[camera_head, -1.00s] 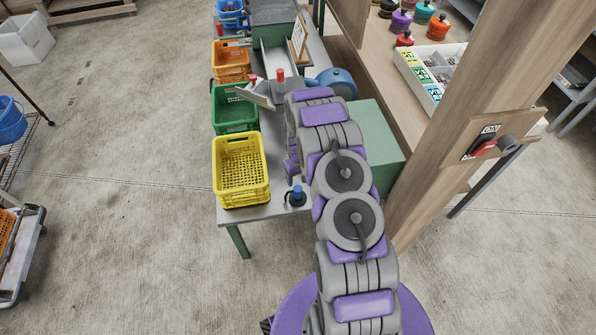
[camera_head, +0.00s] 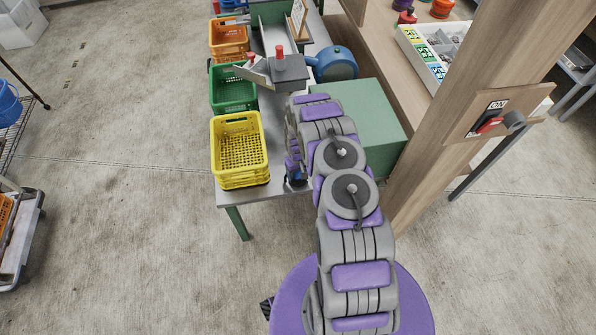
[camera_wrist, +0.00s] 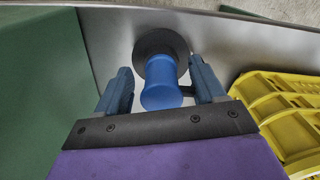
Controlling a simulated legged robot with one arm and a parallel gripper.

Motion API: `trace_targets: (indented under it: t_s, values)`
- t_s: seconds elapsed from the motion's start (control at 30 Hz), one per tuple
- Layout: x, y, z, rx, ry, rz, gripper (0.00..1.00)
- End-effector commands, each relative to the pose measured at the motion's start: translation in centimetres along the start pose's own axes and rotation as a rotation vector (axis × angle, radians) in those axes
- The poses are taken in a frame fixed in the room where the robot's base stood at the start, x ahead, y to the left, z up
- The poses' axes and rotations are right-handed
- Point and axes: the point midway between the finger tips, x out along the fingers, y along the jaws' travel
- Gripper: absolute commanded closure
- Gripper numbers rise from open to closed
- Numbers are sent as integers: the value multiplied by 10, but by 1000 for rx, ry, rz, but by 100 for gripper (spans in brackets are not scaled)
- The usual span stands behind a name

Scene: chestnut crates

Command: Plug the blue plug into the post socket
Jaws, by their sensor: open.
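The blue plug (camera_wrist: 160,82) stands on a dark round base on the grey table (camera_wrist: 110,30) in the wrist view. In the head view the plug (camera_head: 297,179) is mostly covered by my arm, near the table's front edge. My gripper (camera_wrist: 161,66) is open, with one finger on each side of the plug; I cannot tell whether either finger touches it. In the head view the gripper is largely hidden by my arm. On the wooden post (camera_head: 530,50) at right is a panel with an "ON" label, a red switch (camera_head: 490,125) and a grey round fitting (camera_head: 514,119), apparently the socket.
A yellow crate (camera_head: 240,175) is left of the plug and also fills the wrist view's right side (camera_wrist: 285,110). A green crate (camera_head: 233,104) and an orange crate (camera_head: 229,55) stand behind it. A green box (camera_head: 365,110) is right of my arm. The left floor is mostly clear.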

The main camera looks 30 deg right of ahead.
Motion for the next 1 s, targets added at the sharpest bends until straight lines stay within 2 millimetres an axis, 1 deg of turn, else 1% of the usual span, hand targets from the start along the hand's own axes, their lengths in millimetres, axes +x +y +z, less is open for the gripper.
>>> trace_targets:
  t_s: [0.07, 0.1, 0.73, 0.77, 1.0]
  values:
    - [0, 0, 0, 0, 0, 0, 31]
    - [0, 0, 0, 0, 0, 0, 33]
    - [0, 0, 0, -1, -1, 0, 93]
    - [0, 0, 0, -1, -1, 0, 62]
    - [0, 0, 0, -1, -1, 0, 85]
